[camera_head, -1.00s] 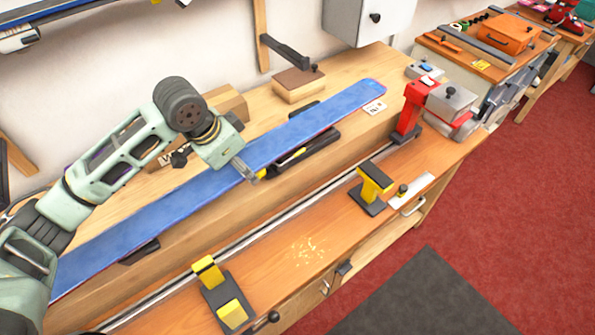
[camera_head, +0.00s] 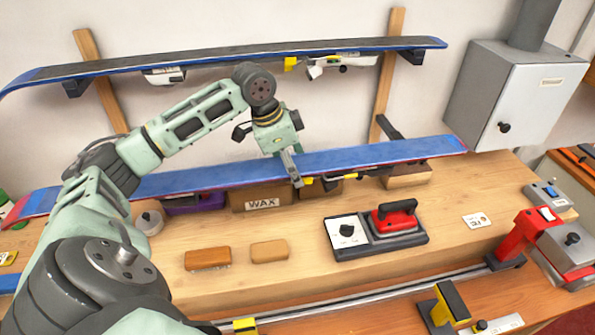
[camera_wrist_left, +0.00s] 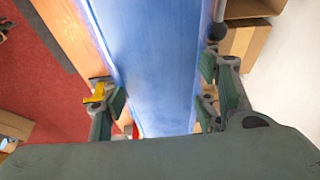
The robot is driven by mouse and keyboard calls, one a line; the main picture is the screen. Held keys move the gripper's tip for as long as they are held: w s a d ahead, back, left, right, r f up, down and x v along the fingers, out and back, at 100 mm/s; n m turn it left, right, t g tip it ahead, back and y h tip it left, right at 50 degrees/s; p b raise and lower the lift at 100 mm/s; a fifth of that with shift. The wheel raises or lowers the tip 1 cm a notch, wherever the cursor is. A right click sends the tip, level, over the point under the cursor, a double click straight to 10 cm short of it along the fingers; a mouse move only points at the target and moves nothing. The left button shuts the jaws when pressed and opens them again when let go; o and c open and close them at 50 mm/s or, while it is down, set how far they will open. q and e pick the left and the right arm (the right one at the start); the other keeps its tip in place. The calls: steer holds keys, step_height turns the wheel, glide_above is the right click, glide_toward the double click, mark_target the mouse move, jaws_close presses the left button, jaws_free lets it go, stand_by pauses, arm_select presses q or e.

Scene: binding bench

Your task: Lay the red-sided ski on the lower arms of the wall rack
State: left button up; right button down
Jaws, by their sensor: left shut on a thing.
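The red-sided ski (camera_head: 370,156) is long and blue, with a thin red edge, and runs nearly level across the head view above the back of the bench. My left gripper (camera_head: 291,168) is shut on it near its middle; the ski also fills the centre of the left wrist view (camera_wrist_left: 145,50) between the fingers (camera_wrist_left: 168,100). The wall rack has two wooden uprights (camera_head: 384,78). Its right lower arm (camera_head: 388,127) shows just above the ski's far edge; I cannot tell whether they touch. The left lower arm is hidden. My right gripper is not in view.
Another ski (camera_head: 220,58) lies on the upper arms. Below the held ski are a WAX box (camera_head: 262,199) and a purple item (camera_head: 192,205). A red iron (camera_head: 395,216) and two brown blocks (camera_head: 208,258) stand on the bench. A grey wall cabinet (camera_head: 515,95) is at right.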

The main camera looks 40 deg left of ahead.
arm_select(q)
steer(key=shift+w+a, duration=1.1)
steer(key=shift+a, duration=0.05)
steer(key=w+a+f+b, duration=0.1)
steer(key=w+a+f, duration=0.3)
steer(key=a, duration=0.2)
steer(key=shift+w, duration=0.4)
steer(key=shift+f, duration=0.25)
stand_by(0.6)
